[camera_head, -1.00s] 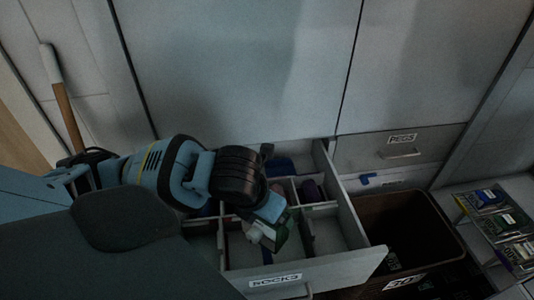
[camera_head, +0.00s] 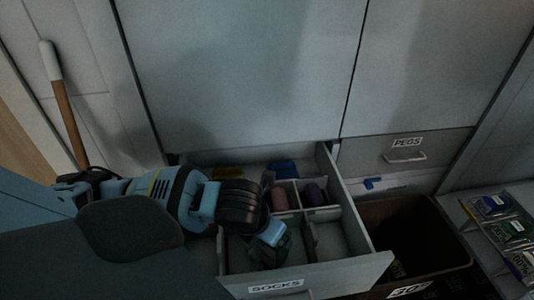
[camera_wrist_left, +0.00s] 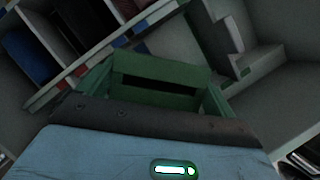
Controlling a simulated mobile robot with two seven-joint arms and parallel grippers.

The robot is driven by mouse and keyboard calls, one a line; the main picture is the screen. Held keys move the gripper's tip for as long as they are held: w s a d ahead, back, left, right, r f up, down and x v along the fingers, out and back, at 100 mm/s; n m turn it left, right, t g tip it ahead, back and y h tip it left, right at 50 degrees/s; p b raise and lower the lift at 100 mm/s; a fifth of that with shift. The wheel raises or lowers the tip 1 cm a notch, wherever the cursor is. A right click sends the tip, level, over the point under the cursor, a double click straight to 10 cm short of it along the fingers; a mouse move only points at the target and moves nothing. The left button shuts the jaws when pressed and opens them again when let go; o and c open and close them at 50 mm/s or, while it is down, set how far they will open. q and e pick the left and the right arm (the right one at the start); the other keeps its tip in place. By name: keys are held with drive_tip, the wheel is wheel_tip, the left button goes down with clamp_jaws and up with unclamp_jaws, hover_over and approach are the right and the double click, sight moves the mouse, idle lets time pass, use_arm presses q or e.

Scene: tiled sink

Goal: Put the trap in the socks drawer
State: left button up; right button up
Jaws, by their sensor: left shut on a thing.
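The socks drawer (camera_head: 350,267) is pulled open, with a "SOCKS" label on its front and dividers inside. My left gripper (camera_head: 272,240) is down in a front compartment of the drawer. In the left wrist view it is shut on a green box-like thing with a dark slot, which I take to be the trap (camera_wrist_left: 160,75). In the head view the trap (camera_head: 284,250) shows only as a dark green part beside the fingers. Whether it touches the drawer floor I cannot tell. My right gripper is not in view.
Rolled socks, one pinkish (camera_head: 279,198) and one purple (camera_head: 314,194), sit in the drawer's back compartments. A shut "PEGS" drawer (camera_head: 435,148) is to the right, above a dark brown bin (camera_head: 440,245). A rack of labelled packets (camera_head: 510,232) stands far right.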

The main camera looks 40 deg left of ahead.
use_arm(q)
drive_tip(key=o, duration=1.1)
drive_tip(key=shift+f, duration=0.15)
drive_tip(key=shift+c, duration=0.2)
drive_tip(key=shift+r, duration=0.2)
drive_tip(key=p+v, duration=0.5)
drive_tip(key=v, duration=0.7)
